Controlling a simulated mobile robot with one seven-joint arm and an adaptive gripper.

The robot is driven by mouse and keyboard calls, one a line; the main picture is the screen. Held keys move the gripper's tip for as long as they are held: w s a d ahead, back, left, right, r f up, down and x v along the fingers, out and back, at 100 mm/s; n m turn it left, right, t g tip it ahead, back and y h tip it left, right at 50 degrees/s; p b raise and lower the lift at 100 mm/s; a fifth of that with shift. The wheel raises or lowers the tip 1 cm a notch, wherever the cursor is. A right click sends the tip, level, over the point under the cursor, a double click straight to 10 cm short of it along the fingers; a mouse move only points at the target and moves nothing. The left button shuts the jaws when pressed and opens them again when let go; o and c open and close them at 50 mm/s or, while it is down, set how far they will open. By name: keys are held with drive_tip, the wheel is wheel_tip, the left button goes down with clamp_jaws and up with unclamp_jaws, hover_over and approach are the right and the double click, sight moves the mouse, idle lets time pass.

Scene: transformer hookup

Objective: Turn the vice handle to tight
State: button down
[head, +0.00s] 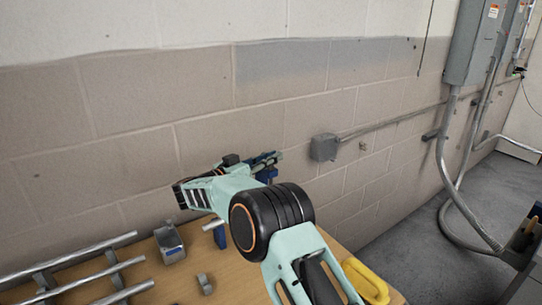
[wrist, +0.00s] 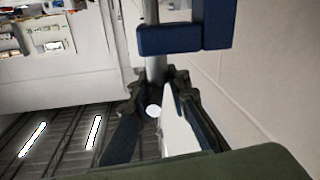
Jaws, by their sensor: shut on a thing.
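In the wrist view, my gripper (wrist: 156,104) has its two dark fingers closed around a grey round bar, the vice handle (wrist: 152,72). The bar's pale round end shows between the fingers. A blue block-shaped part of the vice (wrist: 185,38) lies beside and across the bar, beyond the fingertips. The grip itself is not clear there. I cannot tell how tight the vice jaws are.
The wooden bench (head: 185,283) carries metal rails (head: 85,270) at left, a small grey box (head: 170,243) and a small grey fitting (head: 204,284). A yellow handle-shaped thing (head: 366,281) lies at the right. The block wall (head: 120,170) rises close behind.

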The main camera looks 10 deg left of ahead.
drive_tip(key=shift+s+d+f+m+g+h+p, duration=0.1)
drive_tip(key=shift+f+m+g+h+p, duration=0.1)
drive_tip(key=shift+m+g+h, duration=0.5)
drive_tip(key=shift+d+f+m+g+h+p, duration=0.1)
drive_tip(key=shift+m+g+h+p, duration=0.1)
drive_tip(key=shift+m+g+h, duration=0.45)
idle(4.3)
idle(0.4)
drive_tip(key=c, duration=2)
unclamp_jaws()
drive_tip(key=shift+r, duration=0.25)
drive_tip(key=shift+s+a, duration=0.1)
drive_tip(key=shift+a, duration=0.1)
drive_tip(key=shift+v, duration=3.55)
